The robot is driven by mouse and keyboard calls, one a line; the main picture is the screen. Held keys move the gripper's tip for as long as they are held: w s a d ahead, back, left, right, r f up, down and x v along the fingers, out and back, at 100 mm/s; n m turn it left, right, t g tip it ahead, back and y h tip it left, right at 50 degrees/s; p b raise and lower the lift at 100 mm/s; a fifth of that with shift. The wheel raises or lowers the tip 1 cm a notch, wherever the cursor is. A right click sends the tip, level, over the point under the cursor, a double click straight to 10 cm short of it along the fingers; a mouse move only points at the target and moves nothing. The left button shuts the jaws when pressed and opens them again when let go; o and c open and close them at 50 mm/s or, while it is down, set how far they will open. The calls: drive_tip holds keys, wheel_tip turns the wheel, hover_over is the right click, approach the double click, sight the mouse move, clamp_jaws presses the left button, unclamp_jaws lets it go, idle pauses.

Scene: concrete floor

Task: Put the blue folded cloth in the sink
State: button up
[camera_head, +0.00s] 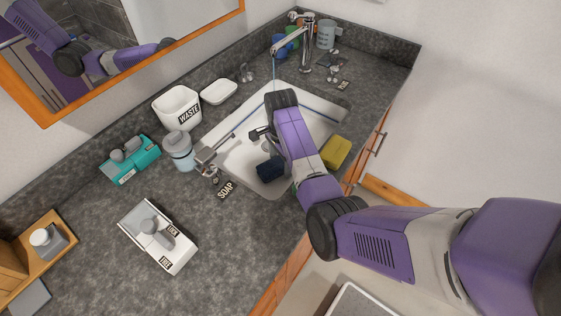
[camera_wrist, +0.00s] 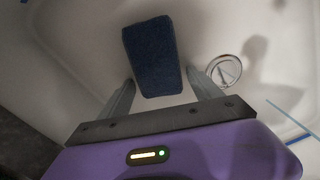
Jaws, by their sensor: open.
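The blue folded cloth (camera_head: 269,169) is a dark blue block inside the white sink basin (camera_head: 233,157), near its front left part. In the wrist view the cloth (camera_wrist: 152,52) shows against the white basin, left of the round drain (camera_wrist: 224,71). My gripper (camera_wrist: 160,80) is open, with its two fingers spread to either side of the cloth's near end. A gap shows between the cloth and each finger. I cannot tell whether the cloth rests flat on the basin floor. In the head view my arm covers part of the basin.
The faucet (camera_head: 304,42) stands behind the sink. A yellow sponge (camera_head: 336,152) lies at the right rim. A waste bin (camera_head: 178,108), a jar (camera_head: 179,150) and a soap dispenser (camera_head: 210,165) stand left of the sink. The front left counter holds a white box (camera_head: 158,237).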

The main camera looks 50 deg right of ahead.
wheel_tip(320, 180, up, 12)
idle(0.4)
idle(0.5)
drive_tip(key=w+d+r+n+t+h, duration=0.4)
drive_tip(key=w+d+n+t, duration=0.2)
drive_tip(key=w, duration=0.2)
drive_tip(key=r+n+t+h, duration=0.1)
drive_tip(key=n+t+h, duration=0.1)
drive_tip(key=n+t, duration=0.45)
hover_over(280, 160)
drive_tip(key=w+a, duration=0.2)
drive_tip(key=w, duration=0.1)
drive_tip(key=s+a+r+n+t+y, duration=0.2)
drive_tip(key=s+a+r+n+t, duration=0.15)
drive_tip(key=s+a+n, duration=0.6)
drive_tip(key=s+a+y, duration=0.1)
drive_tip(key=s+a, duration=0.3)
drive_tip(key=s, duration=0.4)
drive_tip(key=s+a+r+y, duration=0.1)
drive_tip(key=s+a, duration=0.4)
drive_tip(key=s, duration=0.3)
drive_tip(key=s+a+g+y, duration=0.1)
drive_tip(key=s+a+y, duration=0.1)
drive_tip(key=s+a, duration=0.3)
drive_tip(key=v, duration=0.4)
drive_tip(key=shift+a+f+b, duration=0.2)
drive_tip(key=shift+f+b, duration=0.05)
drive_tip(key=shift+b, duration=0.15)
